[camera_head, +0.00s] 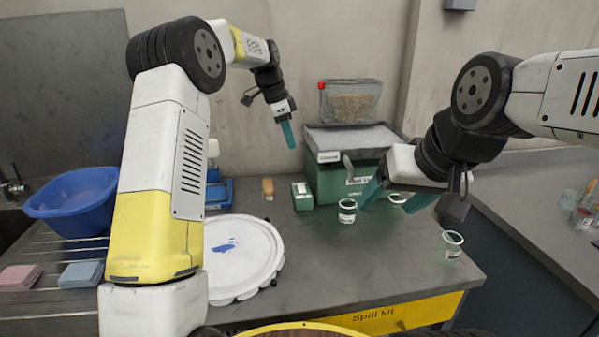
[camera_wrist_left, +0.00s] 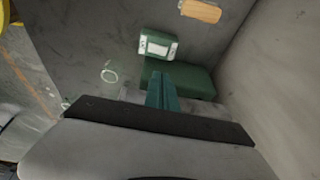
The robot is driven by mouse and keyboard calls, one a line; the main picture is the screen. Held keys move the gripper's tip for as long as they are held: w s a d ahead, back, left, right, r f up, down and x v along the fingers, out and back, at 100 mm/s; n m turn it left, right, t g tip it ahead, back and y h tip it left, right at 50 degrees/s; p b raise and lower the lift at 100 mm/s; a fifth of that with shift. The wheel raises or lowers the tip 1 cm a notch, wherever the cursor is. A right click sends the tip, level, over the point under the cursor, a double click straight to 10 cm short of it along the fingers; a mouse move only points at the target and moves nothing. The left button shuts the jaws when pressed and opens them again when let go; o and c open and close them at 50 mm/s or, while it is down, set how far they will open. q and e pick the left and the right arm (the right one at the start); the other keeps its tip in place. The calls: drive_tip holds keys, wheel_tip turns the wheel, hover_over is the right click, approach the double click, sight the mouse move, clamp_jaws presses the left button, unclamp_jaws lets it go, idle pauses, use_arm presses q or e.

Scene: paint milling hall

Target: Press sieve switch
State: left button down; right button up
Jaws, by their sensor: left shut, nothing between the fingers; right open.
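A small green box (camera_head: 302,196) stands on the bench at the left foot of the green sieve machine (camera_head: 326,184). In the left wrist view the small box (camera_wrist_left: 157,45) shows a pale plate; I cannot tell whether this is the switch. A larger green body (camera_wrist_left: 190,82) lies below it, partly hidden by my fingers. My left gripper (camera_head: 288,134) is shut and empty, pointing down, above and apart from the small box; its teal fingers also show in the left wrist view (camera_wrist_left: 162,92). My right gripper (camera_head: 394,198) is open at the machine's right front, low over the bench.
A jar (camera_head: 347,211) stands before the machine, and another (camera_head: 452,243) near the bench's right end. A white lid-like disc (camera_head: 240,252) and a blue basin (camera_head: 75,198) are at left. A wooden-coloured block (camera_head: 268,188) sits left of the small box. The front middle bench is clear.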

sight(301, 185)
use_arm(q)
drive_tip(key=x, duration=0.8)
drive_tip(key=a+x, duration=0.1)
drive_tip(key=x, duration=0.4)
drive_tip(key=shift+f, duration=0.2)
drive_tip(key=shift+w+f, duration=0.1)
drive_tip(key=shift+f, duration=0.3)
drive_tip(key=shift+w+f, duration=0.15)
drive_tip(key=shift+f, duration=0.15)
drive_tip(key=shift+s+d+r, duration=0.1)
drive_tip(key=shift+s+r, duration=0.15)
drive_tip(key=shift+s, duration=0.55)
drive_tip(key=v, duration=0.7)
drive_tip(key=shift+r, duration=0.4)
